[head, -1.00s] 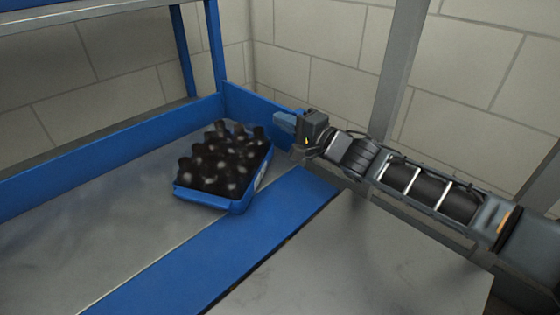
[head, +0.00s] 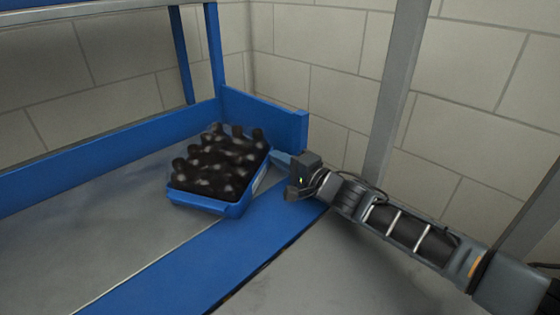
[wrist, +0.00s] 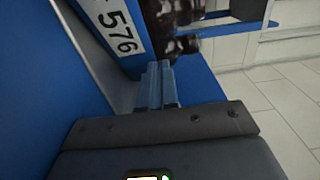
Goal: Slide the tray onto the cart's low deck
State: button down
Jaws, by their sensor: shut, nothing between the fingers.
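The blue tray (head: 236,209) is filled with several dark bottles (head: 218,160). It sits on the right part of the cart's grey low deck (head: 110,220), beside the blue front edge strip. My gripper (head: 281,159) is shut and empty at the tray's right side, with its fingertips close to the tray wall. In the wrist view the shut fingers (wrist: 157,84) point at the tray's wall, which carries a white label (wrist: 118,28) reading 576. I cannot tell whether the fingertips touch the tray.
The cart's blue end wall (head: 265,115) rises behind the tray and my gripper. A blue back rail (head: 100,155) runs along the deck's far side. A grey post (head: 395,90) stands behind my arm. The deck left of the tray is clear.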

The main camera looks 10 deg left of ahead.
aim_at(261, 163)
jog(key=a, duration=0.4)
jog(key=s+a, duration=0.1)
jog(key=a, duration=0.1)
jog(key=shift+a+p, duration=0.2)
jog(key=shift+p, duration=0.1)
jog(key=shift+d, duration=0.1)
dwell(0.3)
